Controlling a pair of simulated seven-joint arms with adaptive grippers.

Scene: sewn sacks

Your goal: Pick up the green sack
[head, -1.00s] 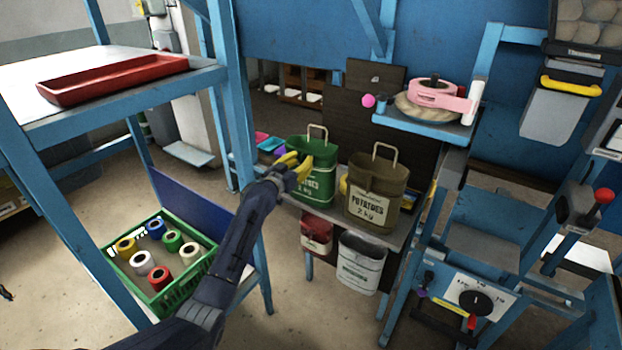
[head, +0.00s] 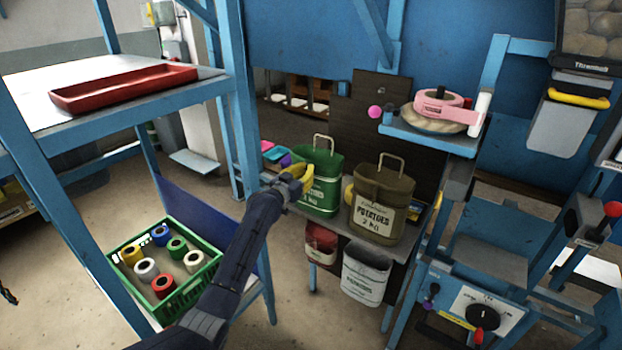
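The green sack (head: 322,197), with white lettering and a metal loop handle on top, stands upright on a grey bench. My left gripper (head: 306,179), with yellow fingers, is at the left front of this sack and hides part of its side. The two fingers show apart, with nothing seen between them. I cannot tell whether they touch the sack. My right gripper is not in view.
A brown potato sack (head: 380,200) stands close to the right of the green one. A white sack (head: 365,275) and a red one (head: 320,243) hang below the bench front. A green crate (head: 205,285) with several coloured rolls is at the lower left.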

